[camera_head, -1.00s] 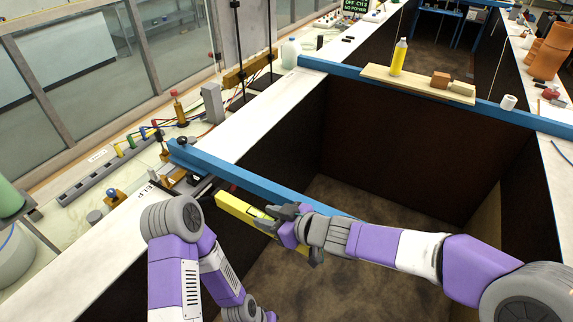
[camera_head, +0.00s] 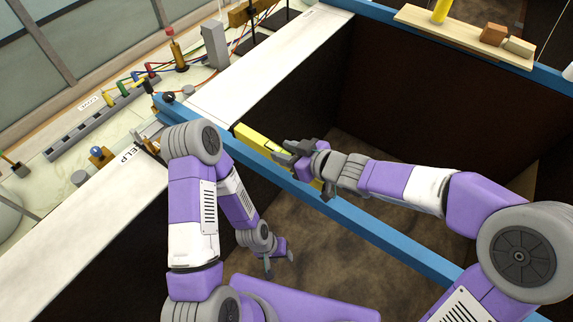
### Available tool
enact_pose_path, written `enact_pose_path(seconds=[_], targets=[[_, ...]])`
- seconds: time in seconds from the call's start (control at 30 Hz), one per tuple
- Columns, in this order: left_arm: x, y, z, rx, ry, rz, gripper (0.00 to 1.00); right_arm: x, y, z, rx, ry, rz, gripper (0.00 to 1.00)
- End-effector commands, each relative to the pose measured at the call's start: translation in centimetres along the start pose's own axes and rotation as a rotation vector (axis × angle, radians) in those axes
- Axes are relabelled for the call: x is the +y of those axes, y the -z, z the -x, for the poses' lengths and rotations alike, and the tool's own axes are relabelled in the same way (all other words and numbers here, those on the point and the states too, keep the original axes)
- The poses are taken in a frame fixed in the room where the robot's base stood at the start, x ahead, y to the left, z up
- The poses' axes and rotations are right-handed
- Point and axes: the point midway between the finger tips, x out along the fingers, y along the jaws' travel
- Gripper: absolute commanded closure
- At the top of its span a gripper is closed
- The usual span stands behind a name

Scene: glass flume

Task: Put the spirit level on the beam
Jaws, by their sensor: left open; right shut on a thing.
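The yellow spirit level (camera_head: 260,144) is in my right gripper (camera_head: 303,162), which is shut on it near its right part. The level lies roughly along the far side of the near blue beam (camera_head: 375,226). I cannot tell whether it touches the beam or is held beside it. My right gripper and the beam hide part of the level. The beam spans the dark flume from the upper left to the lower right. My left gripper (camera_head: 279,262) is open and empty, low on the near side of the beam.
A second blue beam (camera_head: 385,14) at the back bears a wooden board (camera_head: 465,36) with a yellow bottle and blocks. The white flume ledge (camera_head: 275,70) and a bench with cables and a power strip (camera_head: 95,130) lie left. The flume interior is open below.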

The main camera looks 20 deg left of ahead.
Motion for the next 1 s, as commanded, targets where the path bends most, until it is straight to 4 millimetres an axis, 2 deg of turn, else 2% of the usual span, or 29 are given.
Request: enact_pose_path(seconds=[0.17, 0.33, 0.57, 0.6, 0.7, 0.77, 1.0], targets=[[-0.3, 0.1, -0.8, 0.001, 0.0, 0.0, 0.57, 0.0, -1.0, -0.6, 0.003, 0.0, 0.0, 1.0], [-0.8, 0.1, -2.2, 0.001, 0.0, -0.001, 0.57, 0.0, -3.4, -1.7, 0.001, 0.001, 0.0, 1.0], [-0.8, 0.1, -2.1, 0.001, 0.0, -0.001, 0.57, 0.0, -3.6, -1.8, 0.003, -0.001, 0.0, 1.0], [-0.8, 0.1, -2.1, 0.001, 0.0, -0.001, 0.57, 0.0, -3.7, -1.8, 0.0, -0.001, -0.001, 0.61], [-0.8, 0.1, -2.1, 0.001, 0.0, -0.001, 0.57, 0.0, -3.7, -1.8, 0.0, -0.001, -0.001, 0.46], [-0.8, 0.1, -2.1, 0.001, 0.0, -0.001, 0.57, 0.0, -3.7, -1.8, 0.0, -0.001, -0.001, 0.37], [-0.8, 0.1, -2.1, 0.001, 0.0, -0.001, 0.57, 0.1, -3.6, -1.8, 0.001, -0.001, 0.0, 0.37]])
